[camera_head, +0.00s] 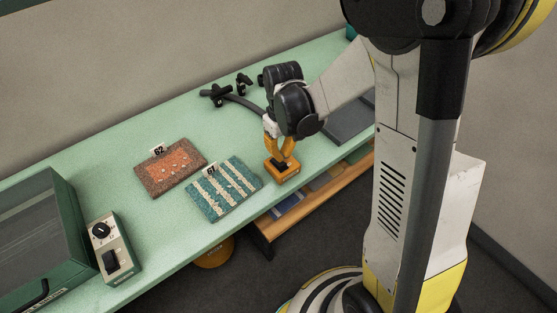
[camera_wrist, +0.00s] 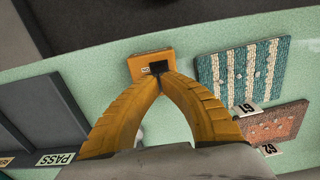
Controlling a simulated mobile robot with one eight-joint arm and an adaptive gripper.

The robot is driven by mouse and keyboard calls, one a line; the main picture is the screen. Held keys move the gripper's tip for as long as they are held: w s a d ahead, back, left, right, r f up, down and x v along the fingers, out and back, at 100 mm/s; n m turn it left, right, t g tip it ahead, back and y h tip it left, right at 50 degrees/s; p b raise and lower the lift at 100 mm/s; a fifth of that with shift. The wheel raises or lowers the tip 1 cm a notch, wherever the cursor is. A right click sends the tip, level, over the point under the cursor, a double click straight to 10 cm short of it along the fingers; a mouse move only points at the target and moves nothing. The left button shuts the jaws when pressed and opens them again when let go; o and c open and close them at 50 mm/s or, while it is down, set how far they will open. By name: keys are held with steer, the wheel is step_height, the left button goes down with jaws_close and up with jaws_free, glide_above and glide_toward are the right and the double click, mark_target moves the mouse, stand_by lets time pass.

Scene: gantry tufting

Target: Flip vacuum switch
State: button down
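A small orange box (camera_head: 283,173) sits near the front edge of the green bench, with a dark switch on top. In the wrist view the orange box (camera_wrist: 143,62) shows a small white label and the dark switch (camera_wrist: 157,67) beside it. My gripper (camera_head: 279,158) points down at the box. In the wrist view the orange fingers of my gripper (camera_wrist: 161,77) come together at the tips, right at the dark switch, with nothing seen between them. The fingertips partly hide the switch; I cannot tell whether they touch it or which way it is set.
A control box with knob and black switch (camera_head: 112,250) and a green case (camera_head: 38,243) stand at left. A dark tray (camera_head: 349,122) lies right.

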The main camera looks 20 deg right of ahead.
mark_target(282, 164)
steer(key=shift+f+b, duration=1.7)
steer(key=shift+f, duration=0.15)
stand_by(1.2)
steer(key=shift+r+p, duration=2.45)
steer(key=shift+r, duration=1.1)
steer(key=shift+r, duration=0.2)
steer(key=s+r+m+t+b, duration=0.3)
steer(key=s+r+t+b, duration=0.4)
steer(key=s, duration=0.5)
steer(key=shift+s+r+m+b, duration=0.3)
steer(key=shift+s+r+b, duration=0.05)
steer(key=shift+r, duration=0.05)
